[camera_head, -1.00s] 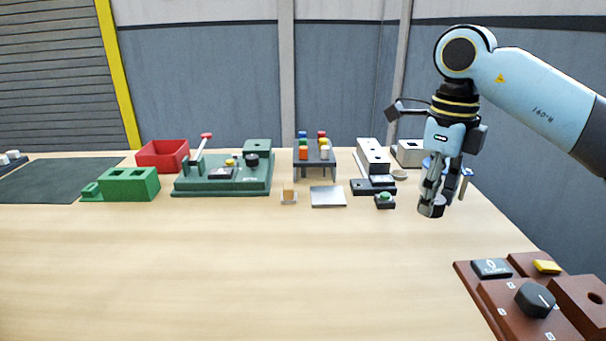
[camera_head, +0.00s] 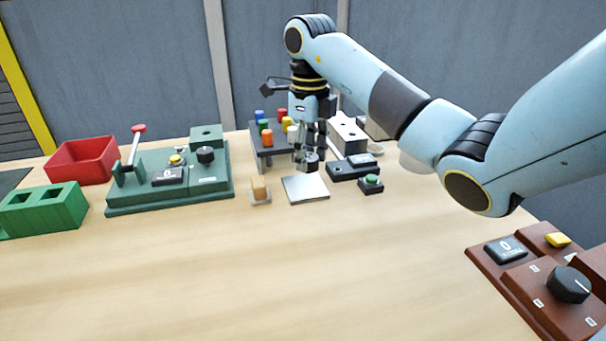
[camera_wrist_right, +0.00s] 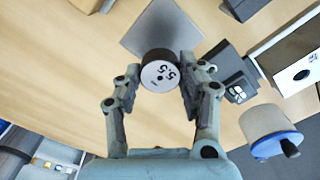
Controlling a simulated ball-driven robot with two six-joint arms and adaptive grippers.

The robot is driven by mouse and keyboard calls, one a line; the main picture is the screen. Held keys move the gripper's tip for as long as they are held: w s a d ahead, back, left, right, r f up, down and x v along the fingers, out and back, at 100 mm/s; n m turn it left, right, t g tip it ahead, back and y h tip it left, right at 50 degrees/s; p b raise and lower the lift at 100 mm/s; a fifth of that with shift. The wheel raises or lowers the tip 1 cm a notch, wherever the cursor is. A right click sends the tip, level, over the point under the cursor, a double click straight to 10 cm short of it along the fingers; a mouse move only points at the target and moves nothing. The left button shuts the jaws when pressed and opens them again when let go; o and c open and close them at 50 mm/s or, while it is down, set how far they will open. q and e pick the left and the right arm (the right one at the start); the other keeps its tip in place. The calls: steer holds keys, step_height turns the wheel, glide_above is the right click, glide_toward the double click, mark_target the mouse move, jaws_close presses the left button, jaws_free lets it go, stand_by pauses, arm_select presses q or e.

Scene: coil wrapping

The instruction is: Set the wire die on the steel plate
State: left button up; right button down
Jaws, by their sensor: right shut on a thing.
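The wire die is a short dark cylinder with a pale face marked 5.5. In the right wrist view the die (camera_wrist_right: 159,73) sits between the fingertips of my right gripper (camera_wrist_right: 160,82), which is shut on it. In the head view my right gripper (camera_head: 309,150) points down, with the die (camera_head: 312,166) at its tips, at the plate's far edge in the picture. The steel plate (camera_head: 305,190) is a flat grey square on the table. In the right wrist view the plate (camera_wrist_right: 158,27) lies beyond the die, which overlaps its near part. My left gripper is not in view.
A rack of coloured pegs (camera_head: 270,135) stands behind the plate. A block with an orange top (camera_head: 260,190) is left of it, a green-button box (camera_head: 370,184) right. A green press base (camera_head: 170,180) and red bin (camera_head: 82,160) stand further left. The front table is clear.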

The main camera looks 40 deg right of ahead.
mark_target(305, 185)
steer(key=shift+w+f, duration=0.4)
steer(key=shift+w, duration=0.2)
step_height(305, 185, down, 3)
steer(key=shift+f, duration=0.2)
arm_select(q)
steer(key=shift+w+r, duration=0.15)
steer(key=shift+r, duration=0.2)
arm_select(e)
steer(key=shift+f, duration=0.25)
steer(key=shift+f, duration=0.2)
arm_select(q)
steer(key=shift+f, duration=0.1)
arm_select(e)
steer(key=c, duration=0.8)
jaws_free()
steer(key=shift+o, duration=0.2)
steer(key=shift+r, duration=0.1)
